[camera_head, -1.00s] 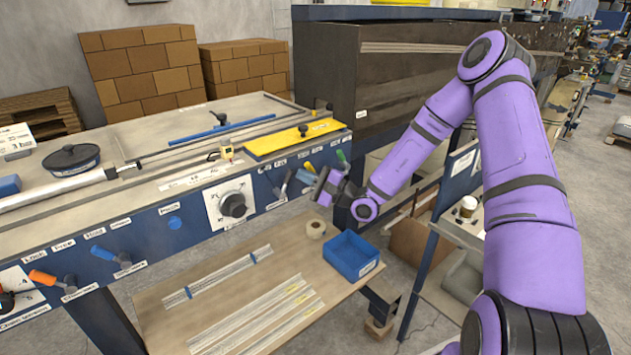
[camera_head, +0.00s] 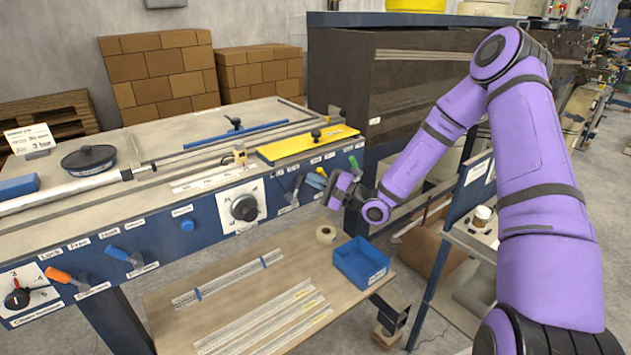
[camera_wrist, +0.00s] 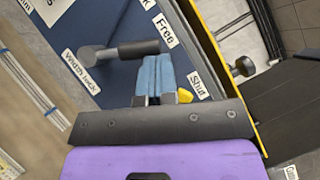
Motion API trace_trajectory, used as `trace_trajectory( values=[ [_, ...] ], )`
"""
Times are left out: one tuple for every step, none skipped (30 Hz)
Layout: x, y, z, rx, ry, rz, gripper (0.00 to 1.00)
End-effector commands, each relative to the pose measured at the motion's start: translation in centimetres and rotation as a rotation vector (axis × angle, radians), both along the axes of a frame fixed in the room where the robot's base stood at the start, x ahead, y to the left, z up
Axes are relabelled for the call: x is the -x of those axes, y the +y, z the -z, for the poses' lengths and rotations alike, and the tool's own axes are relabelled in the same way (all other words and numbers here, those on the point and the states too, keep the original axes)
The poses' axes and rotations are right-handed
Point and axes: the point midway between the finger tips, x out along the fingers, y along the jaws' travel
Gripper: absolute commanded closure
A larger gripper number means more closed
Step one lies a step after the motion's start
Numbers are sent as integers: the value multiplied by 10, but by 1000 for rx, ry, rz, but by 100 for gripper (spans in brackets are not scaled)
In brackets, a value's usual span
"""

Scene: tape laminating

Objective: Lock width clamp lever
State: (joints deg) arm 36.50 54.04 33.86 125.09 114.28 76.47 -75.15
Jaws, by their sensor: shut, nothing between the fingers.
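The width clamp lever is a grey lever with a dark handle (camera_wrist: 138,48), beside the "Width lock" label (camera_wrist: 82,71) in the wrist view. Its handle end points toward the "Free" label (camera_wrist: 165,30). In the head view the lever (camera_head: 296,187) sits on the blue front panel, right of the round dial. My gripper (camera_wrist: 153,64) has its blue fingertips shut together and empty. They are close beside the handle's end; contact cannot be told. In the head view my gripper (camera_head: 314,181) is at the panel, just right of the lever.
A yellow lever (camera_wrist: 185,95) is partly hidden behind my fingers, near the "Shut" label (camera_wrist: 202,87). A green lever (camera_head: 353,162) is farther right on the panel. A blue bin (camera_head: 361,262) and tape roll (camera_head: 326,235) stand on the lower shelf (camera_head: 225,265).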

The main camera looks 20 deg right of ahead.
Motion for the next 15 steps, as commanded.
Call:
trace_trajectory(
  values=[
    [0, 1, -2, 16, -7, -1, 100],
    [0, 2, -3, 28, -10, -2, 100],
    [1, 3, -4, 46, -17, -1, 100],
    [1, 4, -4, 60, -21, -2, 100],
    [1, 5, -5, 76, -25, -3, 100],
    [2, 7, -7, 101, -35, -4, 100],
    [2, 8, -8, 121, -42, -3, 100],
    [3, 10, -10, 143, -49, -3, 100],
    [3, 12, -12, 176, -61, -4, 100],
    [4, 13, -13, 202, -68, -3, 100],
    [4, 15, -14, 230, -77, -3, 100],
    [5, 18, -16, 265, -90, -3, 100],
    [6, 20, -17, 293, -99, -4, 100],
    [7, 22, -18, 320, -107, -4, 100],
    [7, 24, -20, 356, -120, -4, 100]
  ],
)
